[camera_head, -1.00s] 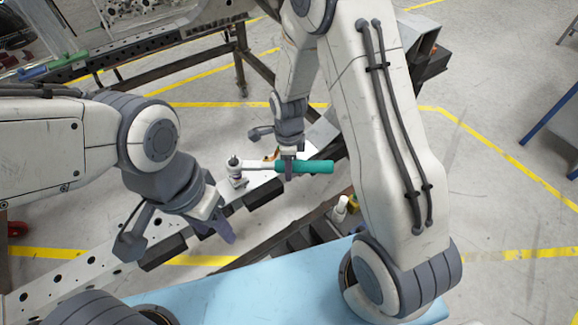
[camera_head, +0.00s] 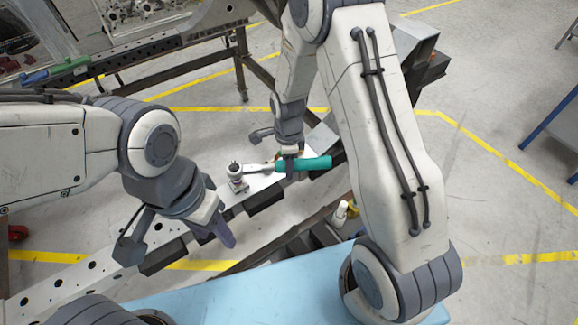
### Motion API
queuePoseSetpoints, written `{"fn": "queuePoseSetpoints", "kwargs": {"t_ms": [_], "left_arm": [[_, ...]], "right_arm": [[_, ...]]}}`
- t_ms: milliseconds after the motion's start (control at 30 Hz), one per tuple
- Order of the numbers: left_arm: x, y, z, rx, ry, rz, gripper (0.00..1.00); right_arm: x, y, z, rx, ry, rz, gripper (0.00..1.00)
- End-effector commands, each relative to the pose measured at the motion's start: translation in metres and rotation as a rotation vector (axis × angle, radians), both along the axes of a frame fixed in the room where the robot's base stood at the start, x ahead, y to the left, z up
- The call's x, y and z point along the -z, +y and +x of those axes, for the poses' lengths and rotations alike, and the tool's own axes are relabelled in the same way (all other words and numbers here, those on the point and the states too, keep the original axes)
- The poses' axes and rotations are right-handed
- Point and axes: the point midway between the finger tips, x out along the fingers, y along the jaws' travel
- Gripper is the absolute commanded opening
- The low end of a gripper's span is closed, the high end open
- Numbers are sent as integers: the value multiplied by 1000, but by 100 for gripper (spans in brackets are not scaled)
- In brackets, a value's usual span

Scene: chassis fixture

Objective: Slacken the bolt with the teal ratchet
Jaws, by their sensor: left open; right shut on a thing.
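The teal ratchet (camera_head: 316,163) lies roughly level above the perforated metal rail, its grey shaft reaching left. My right gripper (camera_head: 289,172) is shut on the teal handle near its left end. The ratchet's head is at the upright bolt fixture (camera_head: 236,175) on the rail; I cannot tell how well it is seated. The bolt itself is hidden or too small to make out. My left gripper (camera_head: 222,228) is open and empty, in front and to the left of the fixture, with its fingers pointing down right.
The perforated chassis rail (camera_head: 100,268) runs diagonally from lower left. A light blue surface (camera_head: 240,290) lies in front. A white bottle (camera_head: 341,212) stands in a dark tray right of the rail. A rack with green and blue handled tools (camera_head: 70,64) is at the upper left.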

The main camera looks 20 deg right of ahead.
Motion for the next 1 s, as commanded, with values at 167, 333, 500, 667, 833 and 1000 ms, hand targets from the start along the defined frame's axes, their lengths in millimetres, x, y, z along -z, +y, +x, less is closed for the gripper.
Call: {"fn": "queuePoseSetpoints", "kwargs": {"t_ms": [167, 333, 500, 667, 833, 1000], "left_arm": [[0, 0, 0, 0, 0, 0, 50], [0, 0, 0, 0, 0, 0, 50], [-2, 0, 0, 0, 0, 0, 50], [-3, 0, 0, 0, 0, 0, 50], [-4, 0, 0, 0, 0, 0, 50], [-5, 0, 0, 0, 0, 0, 50]], "right_arm": [[1, 3, 1, -2, -2, 2, 0], [1, 3, 2, -7, -2, 2, 0], [1, 2, 7, -41, -2, 2, 0], [1, 2, 12, -77, -2, 2, 0], [1, 2, 18, -114, -3, 3, 0], [1, 2, 21, -138, -3, 3, 0]]}}
